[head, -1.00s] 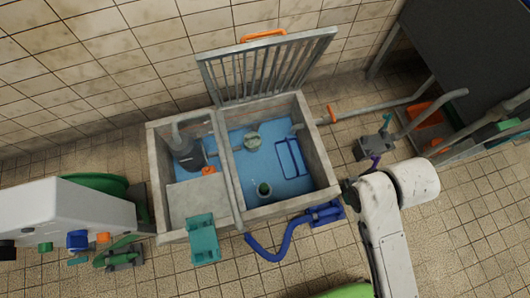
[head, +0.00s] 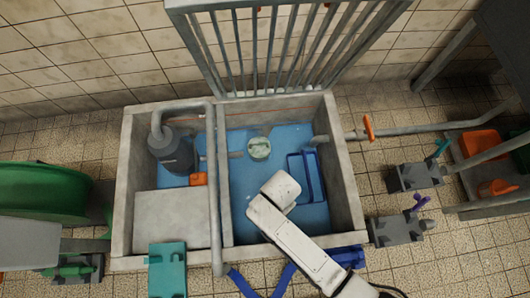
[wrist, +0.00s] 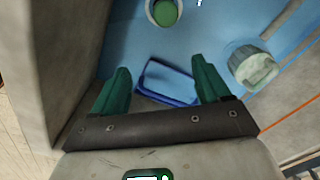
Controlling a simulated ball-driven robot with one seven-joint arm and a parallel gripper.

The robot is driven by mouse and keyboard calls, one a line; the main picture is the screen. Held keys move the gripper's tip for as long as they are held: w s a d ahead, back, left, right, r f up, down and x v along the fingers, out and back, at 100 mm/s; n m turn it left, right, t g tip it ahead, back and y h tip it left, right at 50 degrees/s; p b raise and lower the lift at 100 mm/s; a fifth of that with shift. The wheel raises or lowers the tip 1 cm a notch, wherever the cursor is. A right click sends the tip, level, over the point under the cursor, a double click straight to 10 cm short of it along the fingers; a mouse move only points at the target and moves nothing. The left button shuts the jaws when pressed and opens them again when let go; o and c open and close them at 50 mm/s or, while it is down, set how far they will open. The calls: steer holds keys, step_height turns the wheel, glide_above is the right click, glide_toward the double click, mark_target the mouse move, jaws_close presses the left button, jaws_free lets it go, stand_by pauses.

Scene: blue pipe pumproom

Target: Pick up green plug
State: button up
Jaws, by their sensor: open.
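Two green round things lie in the blue-floored basin (head: 340,190); I cannot tell for sure which is the plug. A pale green, lidded round piece (head: 259,148) sits on the basin floor near the back, and shows at the right of the wrist view (wrist: 253,70). A darker green disc (wrist: 164,12) inside a pale ring shows at the top edge of the wrist view; in the head view my arm hides it. My gripper (wrist: 160,70) is open and empty, its green fingers pointing into the basin, apart from both. My arm hides it in the head view.
A blue rectangular frame (wrist: 165,84) lies in the basin, seen between my fingers. Concrete walls surround the basin, with a raised grate (head: 285,45) behind. A dark pump (head: 173,150) stands in the left compartment. Blue pipe (head: 285,280) lies outside the front wall.

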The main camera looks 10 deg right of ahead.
steer(key=a+f+b, duration=0.1)
steer(key=f, duration=0.1)
steer(key=a+f+m+b, duration=0.1)
steer(key=f, duration=0.2)
steer(key=s+a+f+m+b, duration=0.1)
steer(key=a+f, duration=0.1)
steer(key=f, duration=0.1)
step_height(320, 180, down, 4)
steer(key=b, duration=0.3)
steer(key=shift+s+a+f, duration=0.1)
steer(key=shift+f, duration=0.15)
steer(key=f+b, duration=0.1)
steer(key=f, duration=0.1)
steer(key=f+b, duration=0.3)
steer(key=f, duration=0.1)
steer(key=shift+w, duration=0.3)
steer(key=shift+r, duration=0.15)
steer(key=shift+c, duration=0.2)
steer(key=c, duration=1.1)
